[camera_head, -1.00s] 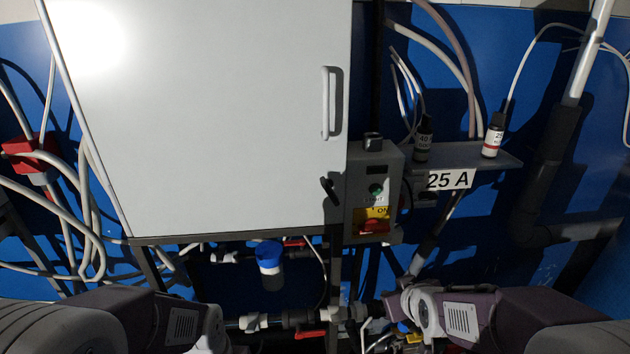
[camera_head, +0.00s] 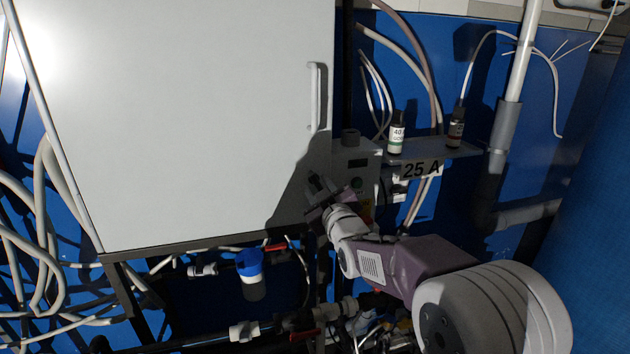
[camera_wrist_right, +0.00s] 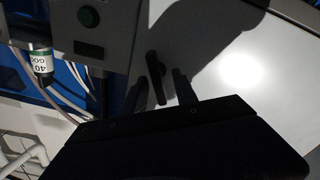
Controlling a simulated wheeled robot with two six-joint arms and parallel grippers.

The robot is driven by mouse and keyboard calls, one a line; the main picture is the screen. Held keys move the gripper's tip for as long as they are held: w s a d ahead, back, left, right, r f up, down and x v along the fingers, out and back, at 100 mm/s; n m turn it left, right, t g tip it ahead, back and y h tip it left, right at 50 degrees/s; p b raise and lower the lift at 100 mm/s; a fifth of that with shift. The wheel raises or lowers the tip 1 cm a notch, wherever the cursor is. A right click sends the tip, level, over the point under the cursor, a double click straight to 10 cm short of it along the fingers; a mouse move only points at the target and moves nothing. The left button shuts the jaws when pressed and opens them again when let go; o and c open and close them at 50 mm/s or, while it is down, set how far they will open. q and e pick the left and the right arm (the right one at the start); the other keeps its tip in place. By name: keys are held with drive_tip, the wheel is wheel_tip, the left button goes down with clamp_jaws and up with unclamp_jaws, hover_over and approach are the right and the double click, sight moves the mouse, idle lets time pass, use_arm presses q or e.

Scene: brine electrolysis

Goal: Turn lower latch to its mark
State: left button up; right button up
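The lower latch is a small dark bar on the white cabinet door (camera_head: 180,120). In the right wrist view the latch (camera_wrist_right: 155,73) stands between the two fingertips of my right gripper (camera_wrist_right: 160,84). Gaps show on both sides of the latch, so the fingers look open around it, not closed on it. I cannot make out the latch's mark. My left gripper is not in view.
A grey control box (camera_head: 355,165) with a green button (camera_wrist_right: 88,17) stands right beside the door. A shelf with a 25 A label (camera_head: 421,170) holds two small bottles. The door handle (camera_head: 314,97) is above. Pipes and a blue-capped container (camera_head: 250,275) are below.

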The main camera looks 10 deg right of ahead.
drive_tip(key=shift+w+d, duration=0.15)
drive_tip(key=shift+w, duration=0.4)
drive_tip(key=shift+w+d, duration=0.15)
drive_tip(key=shift+w, duration=0.35)
drive_tip(key=shift+s+a, duration=0.1)
drive_tip(key=shift+a, duration=0.1)
clamp_jaws()
